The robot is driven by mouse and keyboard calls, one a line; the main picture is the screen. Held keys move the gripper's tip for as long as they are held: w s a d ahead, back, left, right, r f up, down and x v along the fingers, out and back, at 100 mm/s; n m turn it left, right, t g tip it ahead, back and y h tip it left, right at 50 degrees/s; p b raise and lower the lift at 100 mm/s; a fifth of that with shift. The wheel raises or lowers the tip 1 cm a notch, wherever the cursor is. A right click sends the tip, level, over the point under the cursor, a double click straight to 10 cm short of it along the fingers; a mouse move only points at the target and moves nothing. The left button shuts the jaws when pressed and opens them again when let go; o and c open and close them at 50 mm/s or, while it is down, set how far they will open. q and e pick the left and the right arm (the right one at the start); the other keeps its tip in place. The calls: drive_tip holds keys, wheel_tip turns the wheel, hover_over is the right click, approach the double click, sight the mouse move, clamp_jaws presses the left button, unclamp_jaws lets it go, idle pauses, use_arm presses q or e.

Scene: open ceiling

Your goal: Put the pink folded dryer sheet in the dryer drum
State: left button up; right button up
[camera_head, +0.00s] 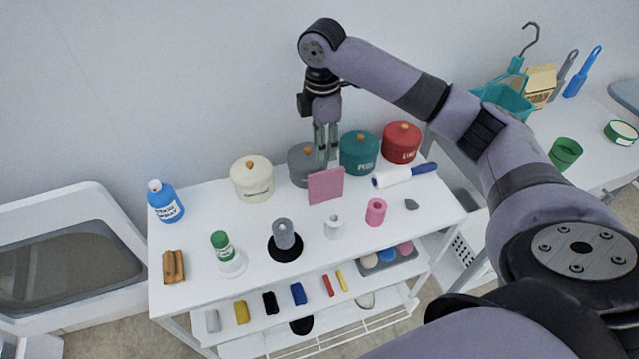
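The pink folded dryer sheet (326,187) is a flat pink square at the middle of the white cart's top, in front of the grey canister. My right gripper (326,158) points down, with its fingertips at the sheet's upper edge. I cannot tell whether the fingers are closed on the sheet or just behind it. At the far left is a white appliance (75,228) with a dark window, which may be the dryer; the inside of a drum does not show. My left gripper is out of view.
Clear floor shows little. A side table with a teal basket stands at right.

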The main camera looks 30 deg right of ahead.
sight(323, 172)
drive_tip(key=f, duration=0.9)
drive_tip(key=shift+s, duration=0.2)
drive_tip(key=shift+f, duration=0.35)
drive_tip(key=shift+d+f, duration=0.1)
drive_tip(key=shift+f, duration=0.35)
drive_tip(key=f, duration=0.4)
drive_tip(key=shift+d+f, duration=0.4)
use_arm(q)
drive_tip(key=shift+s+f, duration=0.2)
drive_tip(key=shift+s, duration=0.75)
use_arm(e)
drive_tip(key=shift+c, duration=0.4)
drive_tip(key=shift+c, duration=1.3)
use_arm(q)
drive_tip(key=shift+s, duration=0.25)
use_arm(e)
clamp_jaws()
